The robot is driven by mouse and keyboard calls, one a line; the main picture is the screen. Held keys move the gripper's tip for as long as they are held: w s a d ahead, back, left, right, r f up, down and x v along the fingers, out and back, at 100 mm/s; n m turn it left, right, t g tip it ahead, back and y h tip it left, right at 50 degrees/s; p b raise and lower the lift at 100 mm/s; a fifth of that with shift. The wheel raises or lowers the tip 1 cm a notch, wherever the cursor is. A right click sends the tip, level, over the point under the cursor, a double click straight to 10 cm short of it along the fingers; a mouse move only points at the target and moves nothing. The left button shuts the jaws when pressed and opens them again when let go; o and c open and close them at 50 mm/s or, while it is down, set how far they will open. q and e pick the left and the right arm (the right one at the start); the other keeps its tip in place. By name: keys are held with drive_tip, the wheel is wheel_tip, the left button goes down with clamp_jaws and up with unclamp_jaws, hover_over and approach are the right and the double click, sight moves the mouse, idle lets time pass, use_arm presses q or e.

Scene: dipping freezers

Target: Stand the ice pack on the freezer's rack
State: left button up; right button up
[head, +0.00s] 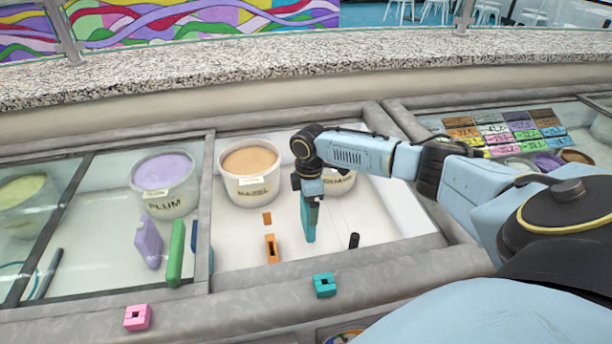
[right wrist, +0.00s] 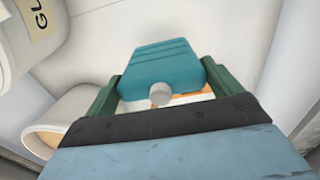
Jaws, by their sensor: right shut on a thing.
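The teal ice pack (head: 309,226) hangs roughly upright below my right gripper (head: 311,200), inside the open middle freezer (head: 385,215). In the right wrist view the pack (right wrist: 160,62) sits between the two green fingers of my right gripper (right wrist: 160,88), which is shut on it. Whether its lower end touches anything is hard to tell. An orange block (head: 272,248) with a dark slot stands to its left, near the front wall. I cannot make out a separate rack clearly. My left gripper is not in view.
The hazel tub (head: 249,180) and another tub (head: 340,182) partly behind my arm stand at the back. A black rod (head: 354,241) is to the right. Teal (head: 324,285) and pink (head: 137,317) blocks sit on the front rim.

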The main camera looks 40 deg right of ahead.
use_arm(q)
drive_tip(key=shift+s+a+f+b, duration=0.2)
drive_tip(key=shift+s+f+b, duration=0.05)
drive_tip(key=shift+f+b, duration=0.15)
use_arm(e)
drive_tip(key=shift+d+f, duration=0.15)
drive_tip(key=shift+f, duration=1.2)
